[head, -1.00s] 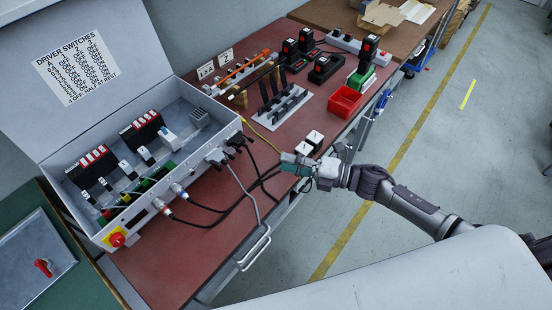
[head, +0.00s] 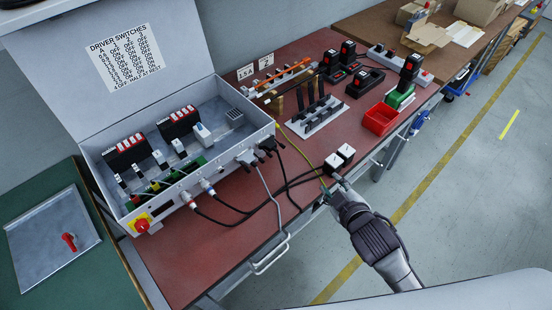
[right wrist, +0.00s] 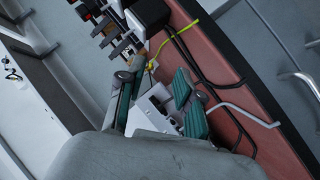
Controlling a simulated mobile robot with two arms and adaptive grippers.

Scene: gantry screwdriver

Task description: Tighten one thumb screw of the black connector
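The black connector (head: 268,147) is plugged into the front right end of the open grey control box (head: 232,150), beside a grey connector (head: 245,157). Its thumb screws are too small to make out. My right gripper (head: 327,188) is over the table's front edge, to the right of and nearer than the black connector, and apart from it. In the right wrist view, its two green-grey fingers (right wrist: 158,92) are spread with nothing clearly held between them. My left gripper is not in view.
A metal handle (head: 270,255) juts from the front edge. A red bin (head: 380,118) stands farther right.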

